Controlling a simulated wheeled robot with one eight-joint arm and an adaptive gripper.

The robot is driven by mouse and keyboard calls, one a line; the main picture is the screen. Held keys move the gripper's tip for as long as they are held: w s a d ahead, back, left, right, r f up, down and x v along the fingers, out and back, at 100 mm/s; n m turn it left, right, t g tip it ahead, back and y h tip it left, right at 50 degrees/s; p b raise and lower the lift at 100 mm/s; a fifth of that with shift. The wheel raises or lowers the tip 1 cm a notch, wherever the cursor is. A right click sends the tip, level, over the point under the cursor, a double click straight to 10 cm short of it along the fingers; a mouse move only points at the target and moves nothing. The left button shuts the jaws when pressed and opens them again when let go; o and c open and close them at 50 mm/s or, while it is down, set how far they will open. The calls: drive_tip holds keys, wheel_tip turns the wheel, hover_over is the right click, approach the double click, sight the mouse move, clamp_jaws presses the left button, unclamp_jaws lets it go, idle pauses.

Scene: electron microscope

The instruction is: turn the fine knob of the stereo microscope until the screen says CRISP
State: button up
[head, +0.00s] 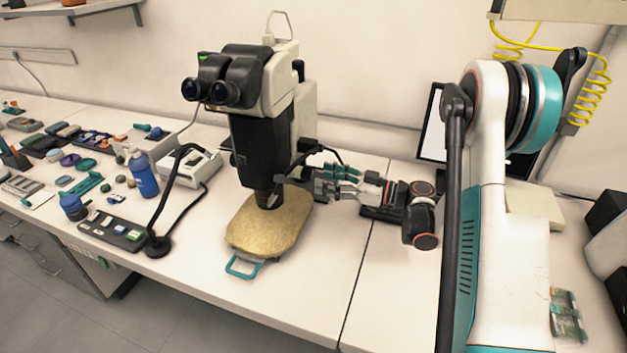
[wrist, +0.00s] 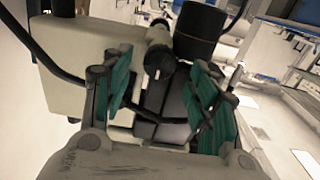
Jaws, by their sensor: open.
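The stereo microscope (head: 262,130) stands on the bench with its black eyepieces facing left and a tan stage plate below. My gripper (head: 318,181) is at the right side of its column, with the fingers pointing left at it. In the wrist view my gripper (wrist: 160,92) is open, with teal pads on both sides. A round, dark-ended knob (wrist: 159,62) on the pale microscope body shows between and just beyond the pads; I cannot tell whether it is the fine knob, and no contact is clear. A screen (head: 434,126) behind my arm is mostly hidden; no text is readable.
A black gooseneck lamp (head: 163,205) and a pale box (head: 190,167) stand left of the microscope, near a blue bottle (head: 143,175). The front bench right of the stage is clear.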

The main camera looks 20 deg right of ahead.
sight(313, 175)
drive_tip(key=shift+b+x, duration=0.5)
drive_tip(key=shift+x, duration=1.8)
drive_tip(key=c, duration=1.1)
